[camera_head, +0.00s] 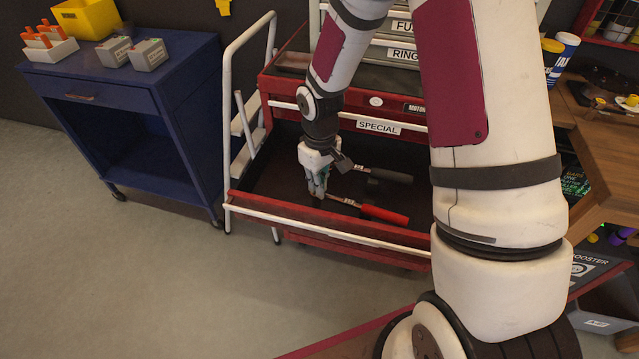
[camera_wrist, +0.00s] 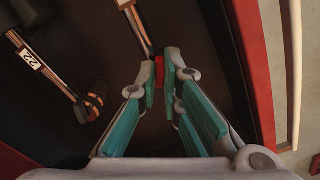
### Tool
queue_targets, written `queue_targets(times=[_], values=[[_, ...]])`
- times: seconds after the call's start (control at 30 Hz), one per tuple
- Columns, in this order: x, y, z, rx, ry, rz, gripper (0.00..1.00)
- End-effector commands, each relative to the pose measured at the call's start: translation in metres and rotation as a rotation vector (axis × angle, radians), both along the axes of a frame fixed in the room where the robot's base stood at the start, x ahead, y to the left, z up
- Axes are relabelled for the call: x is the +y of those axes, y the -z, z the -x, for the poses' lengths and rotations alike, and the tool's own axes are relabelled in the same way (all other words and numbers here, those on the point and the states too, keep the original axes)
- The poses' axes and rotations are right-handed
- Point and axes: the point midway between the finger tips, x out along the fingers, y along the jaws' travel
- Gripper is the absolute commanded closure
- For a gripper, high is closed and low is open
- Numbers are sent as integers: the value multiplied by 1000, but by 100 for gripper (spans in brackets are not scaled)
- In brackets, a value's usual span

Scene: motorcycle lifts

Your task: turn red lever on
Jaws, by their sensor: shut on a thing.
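The red lever (camera_head: 384,215) lies in an open drawer, its red grip to the right and a metal shaft running left toward my gripper (camera_head: 318,192). In the wrist view my gripper (camera_wrist: 166,78) has its fingertips closed around a small red end piece (camera_wrist: 160,70) of that lever, where the metal shaft (camera_wrist: 138,30) ends. The red grip is out of the wrist view. A similar lever with a black grip (camera_head: 388,175) lies beside it, apart from the fingers; its labelled shaft and dark round end (camera_wrist: 95,100) show in the wrist view.
The drawer (camera_head: 270,185) belongs to a red tool cabinet labelled SPECIAL and has a white front rail (camera_head: 330,232). A blue cart (camera_head: 130,110) stands left and a wooden workbench (camera_head: 605,150) right. The floor in front is clear at left.

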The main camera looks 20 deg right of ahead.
Motion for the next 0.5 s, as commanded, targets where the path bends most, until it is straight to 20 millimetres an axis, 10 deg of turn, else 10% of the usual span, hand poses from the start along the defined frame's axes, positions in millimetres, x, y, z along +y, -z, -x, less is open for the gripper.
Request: queue_targets(times=[0.13, 0.23, 0.5], values=[[0, 0, 0, 0, 0, 0, 100], [0, 0, 0, 0, 0, 0, 72], [0, 0, 0, 0, 0, 0, 72]])
